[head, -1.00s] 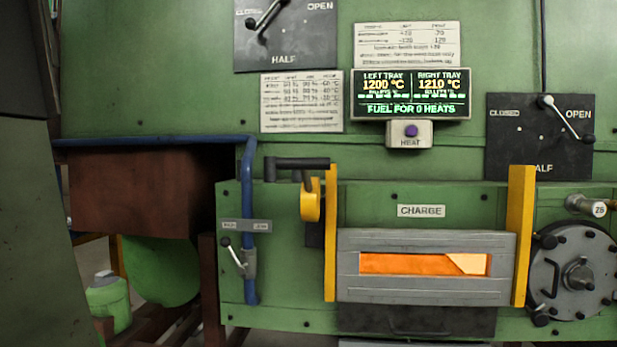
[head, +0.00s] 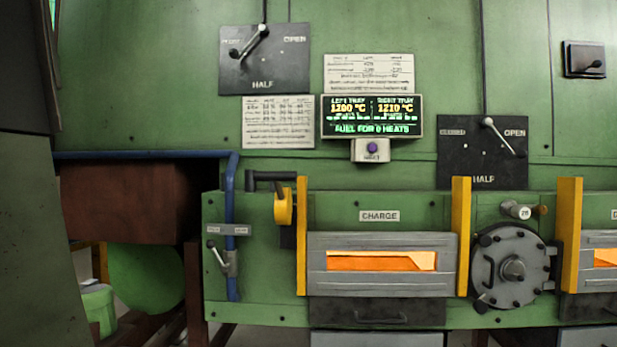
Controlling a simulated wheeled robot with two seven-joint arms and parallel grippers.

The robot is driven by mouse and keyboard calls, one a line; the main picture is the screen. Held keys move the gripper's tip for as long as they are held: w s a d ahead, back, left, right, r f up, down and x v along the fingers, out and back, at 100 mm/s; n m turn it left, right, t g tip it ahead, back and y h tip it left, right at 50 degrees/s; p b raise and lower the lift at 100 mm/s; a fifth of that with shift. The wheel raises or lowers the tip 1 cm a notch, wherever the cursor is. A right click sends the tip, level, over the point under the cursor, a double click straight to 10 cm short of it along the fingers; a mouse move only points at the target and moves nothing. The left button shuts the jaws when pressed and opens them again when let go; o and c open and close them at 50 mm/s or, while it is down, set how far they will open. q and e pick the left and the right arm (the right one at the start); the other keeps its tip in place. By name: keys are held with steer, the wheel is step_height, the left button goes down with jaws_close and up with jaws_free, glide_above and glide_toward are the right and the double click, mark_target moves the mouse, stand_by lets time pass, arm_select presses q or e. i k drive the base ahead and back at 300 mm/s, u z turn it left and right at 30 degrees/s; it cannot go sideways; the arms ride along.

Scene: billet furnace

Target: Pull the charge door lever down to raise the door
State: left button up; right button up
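The charge door (head: 380,285) is a grey panel under the CHARGE label (head: 379,216). It is down between two yellow guide posts, and orange glow shows through its window slot (head: 382,260). A dark lever (head: 272,176) sticks out level at the upper left of the door, beside a yellow rounded piece (head: 284,208) near the left post. It looks like the charge door lever. No hand is on it. Neither of my grippers is in view.
A blue pipe (head: 231,270) with a small lever (head: 216,254) stands left of the door. A round bolted hatch (head: 511,268) is to the right, with a second glowing door at the right edge. A brown box (head: 130,200) and green container (head: 98,305) are at left.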

mark_target(283, 199)
steer(key=z, duration=0.3)
steer(key=i, duration=1.2)
steer(key=u, duration=0.05)
